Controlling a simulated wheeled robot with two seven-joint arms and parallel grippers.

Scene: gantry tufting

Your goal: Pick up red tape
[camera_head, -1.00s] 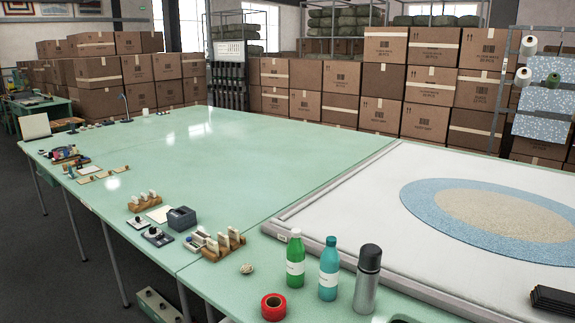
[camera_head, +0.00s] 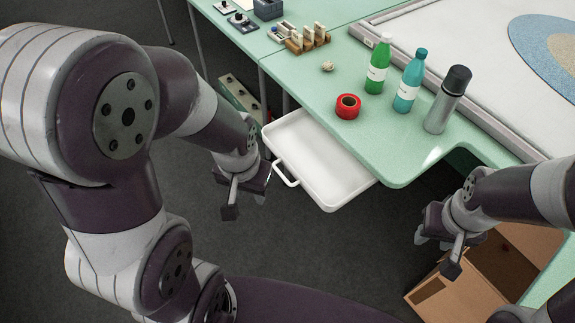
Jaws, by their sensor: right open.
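The red tape (camera_head: 347,113) is a roll lying flat near the front edge of the green table (camera_head: 395,165), left of the green bottle (camera_head: 377,66). My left gripper (camera_head: 246,204) is open and empty over the floor, left of the white drawer or tray (camera_head: 322,165) under the table edge. It is well to the left of and nearer than the tape. My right gripper (camera_head: 437,254) is open and empty in front of the table, above an open cardboard box, to the right of and nearer than the tape.
A teal bottle (camera_head: 410,82) and a grey flask (camera_head: 447,101) stand right of the tape. A small pale lump (camera_head: 328,66) and a wooden rack (camera_head: 307,40) lie behind it. The open cardboard box (camera_head: 450,290) is on the floor at lower right. The table in front of the tape is clear.

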